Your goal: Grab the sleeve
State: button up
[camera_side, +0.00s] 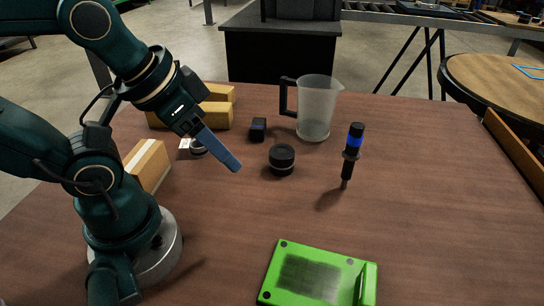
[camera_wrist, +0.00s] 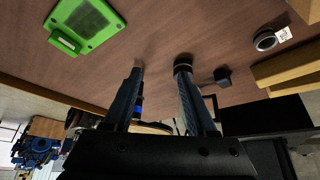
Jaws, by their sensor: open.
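No part is labelled as the sleeve; two round parts could be it, and I cannot tell which. One is a short black cylinder (camera_side: 282,159) standing mid-table. It shows just past the right fingertip in the wrist view (camera_wrist: 183,61). The other is a small dark ring with a white tag (camera_side: 197,149), partly hidden behind my gripper in the side view and clear in the wrist view (camera_wrist: 265,41). My gripper (camera_side: 235,166) is open and empty above the table, left of the black cylinder. Its fingers stand apart in the wrist view (camera_wrist: 160,72).
A small black box (camera_side: 258,129) and a clear jug (camera_side: 316,108) stand behind the cylinder. A black tool with a blue band (camera_side: 352,155) stands upright at right. A green tray (camera_side: 318,274) lies in front. Cardboard boxes (camera_side: 148,164) are at left.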

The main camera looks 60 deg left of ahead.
jog(key=o, duration=0.5)
